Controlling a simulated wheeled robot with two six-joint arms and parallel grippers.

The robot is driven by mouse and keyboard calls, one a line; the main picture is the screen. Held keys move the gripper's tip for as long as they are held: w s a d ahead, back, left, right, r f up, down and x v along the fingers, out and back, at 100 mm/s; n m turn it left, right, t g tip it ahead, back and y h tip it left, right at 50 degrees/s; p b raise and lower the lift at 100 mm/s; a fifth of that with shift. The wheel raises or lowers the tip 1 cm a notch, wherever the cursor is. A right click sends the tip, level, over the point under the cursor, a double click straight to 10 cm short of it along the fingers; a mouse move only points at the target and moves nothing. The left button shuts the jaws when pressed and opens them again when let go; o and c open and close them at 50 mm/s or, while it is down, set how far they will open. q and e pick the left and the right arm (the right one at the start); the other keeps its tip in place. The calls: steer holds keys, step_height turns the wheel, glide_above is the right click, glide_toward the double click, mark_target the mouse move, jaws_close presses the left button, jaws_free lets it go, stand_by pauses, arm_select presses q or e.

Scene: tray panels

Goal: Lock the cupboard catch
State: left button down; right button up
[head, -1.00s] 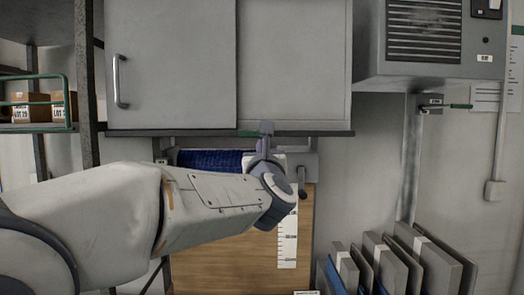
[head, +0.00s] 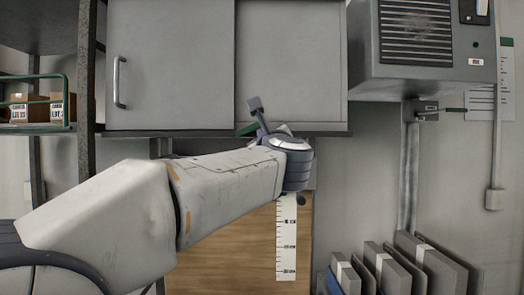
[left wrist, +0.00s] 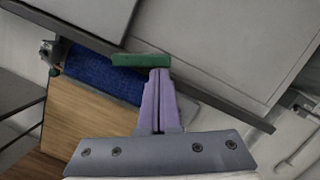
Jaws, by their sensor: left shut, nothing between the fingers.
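The cupboard (head: 170,65) hangs on the wall with two grey doors; the left one has a bar handle (head: 119,82). A green catch (left wrist: 141,60) sits at the cupboard's lower edge in the left wrist view, lying nearly level in that picture. In the head view only a sliver of the catch (head: 246,129) shows, behind my wrist. My left gripper (left wrist: 159,73) is shut and empty, its purple fingertips right at the catch's underside, towards its right end. I cannot tell whether they touch. In the head view my wrist hides the fingers. My right gripper is out of view.
A grey vented box (head: 420,45) hangs at the upper right, with a pipe (head: 410,170) below. Grey panels (head: 440,265) stand at the lower right. A shelf with cartons (head: 28,108) is at the left. A wooden board (head: 225,250) with a white scale (head: 286,240) is below.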

arm_select(q)
steer(key=r+n, duration=0.1)
steer(key=n, duration=0.2)
steer(key=a+r+n+g+y, duration=0.1)
steer(key=r+n, duration=0.1)
steer(key=n, duration=0.2)
steer(key=a+r+n+g+y, duration=0.1)
steer(key=n, duration=0.3)
steer(key=shift+r+b, duration=0.2)
steer(key=shift+b, duration=0.15)
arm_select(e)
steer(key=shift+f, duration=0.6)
arm_select(q)
steer(key=s+d+f+b, duration=0.1)
steer(key=s+d+b, duration=0.4)
steer(key=s, duration=0.4)
steer(key=shift+s+d+f, duration=0.35)
steer(key=shift+d, duration=0.2)
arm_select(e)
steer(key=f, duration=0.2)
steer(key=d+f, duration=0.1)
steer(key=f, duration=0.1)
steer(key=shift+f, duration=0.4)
